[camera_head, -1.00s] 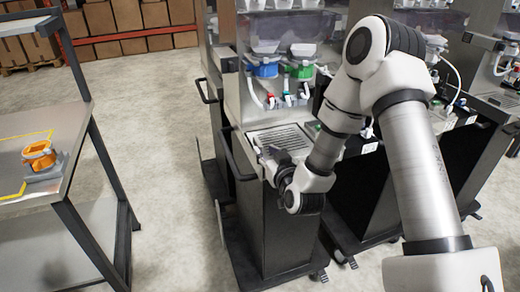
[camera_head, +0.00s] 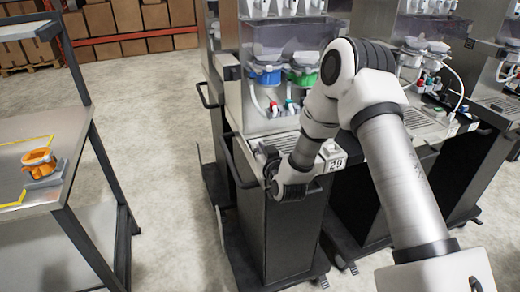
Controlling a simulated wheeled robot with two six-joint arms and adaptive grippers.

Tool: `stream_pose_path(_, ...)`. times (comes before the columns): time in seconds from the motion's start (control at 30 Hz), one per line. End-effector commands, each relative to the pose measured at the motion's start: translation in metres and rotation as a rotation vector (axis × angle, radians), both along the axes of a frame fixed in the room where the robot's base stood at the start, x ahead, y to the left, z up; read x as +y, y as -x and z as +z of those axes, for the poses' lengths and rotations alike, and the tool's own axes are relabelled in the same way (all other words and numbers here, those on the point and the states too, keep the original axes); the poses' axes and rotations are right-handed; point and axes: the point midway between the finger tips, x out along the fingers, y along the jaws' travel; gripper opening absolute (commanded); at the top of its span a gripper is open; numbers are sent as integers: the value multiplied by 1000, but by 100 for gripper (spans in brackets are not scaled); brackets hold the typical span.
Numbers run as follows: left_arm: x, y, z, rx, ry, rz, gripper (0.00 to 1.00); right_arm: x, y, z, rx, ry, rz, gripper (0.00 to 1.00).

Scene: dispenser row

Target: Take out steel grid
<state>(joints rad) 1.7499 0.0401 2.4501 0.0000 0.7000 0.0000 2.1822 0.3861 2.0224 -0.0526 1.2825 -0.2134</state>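The steel grid (camera_head: 277,141) is a flat slatted tray on the front ledge of the nearest dispenser (camera_head: 281,100), below its blue and green parts. My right arm crosses over part of the grid and hides its right side. My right gripper (camera_head: 266,157) is small and dark at the front left edge of the ledge, close to the grid. I cannot tell whether it touches the grid or whether its fingers are open or shut. My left gripper is not in view.
A metal table (camera_head: 30,135) with yellow markings stands at the left and bears an orange part (camera_head: 38,163) on a grey base. More dispensers (camera_head: 425,75) stand to the right. Open concrete floor lies between the table and the dispensers. Boxes on a rack are at the back.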

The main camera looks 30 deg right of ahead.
Motion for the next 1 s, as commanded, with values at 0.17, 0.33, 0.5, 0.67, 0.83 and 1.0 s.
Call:
stream_pose_path(0.17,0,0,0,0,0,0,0,0,0,0,1,0,0,0)
stream_pose_path(0.33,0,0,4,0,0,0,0,0,0,4,1,0,0,0)
stream_pose_path(0.5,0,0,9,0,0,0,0,0,0,11,1,0,0,0)
stream_pose_path(0.67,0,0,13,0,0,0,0,0,0,17,0,0,0,0)
stream_pose_path(0.83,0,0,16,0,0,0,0,0,0,21,0,0,0,0)
stream_pose_path(1.0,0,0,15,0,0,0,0,0,0,20,0,0,0,0)
